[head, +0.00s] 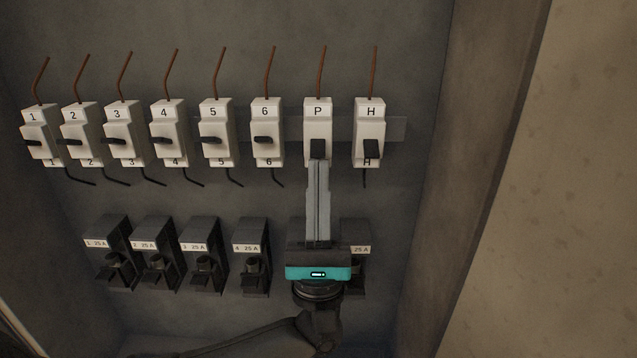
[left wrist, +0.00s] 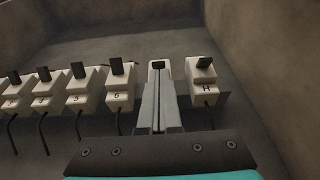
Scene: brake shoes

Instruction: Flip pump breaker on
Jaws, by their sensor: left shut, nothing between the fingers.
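The pump breaker, marked P (head: 317,122), is a white block in the upper row, between breakers 6 and H. Its dark lever (head: 318,148) sits low on its face, much like the lever on H. My left gripper (head: 318,165) points up at P from below, its fingers shut and empty, the tips at or just under the lever. I cannot tell whether they touch it. In the left wrist view the shut fingers (left wrist: 158,82) cover most of P, and a dark lever (left wrist: 157,65) shows just beyond the tips. My right gripper is not in view.
Breaker H (head: 370,115) stands close on the right of P, breaker 6 (head: 266,118) on the left. Breakers 1 to 5 continue leftward, their levers sticking out sideways. Black 25 A units (head: 252,262) line the lower row. A cabinet wall (head: 470,150) rises on the right.

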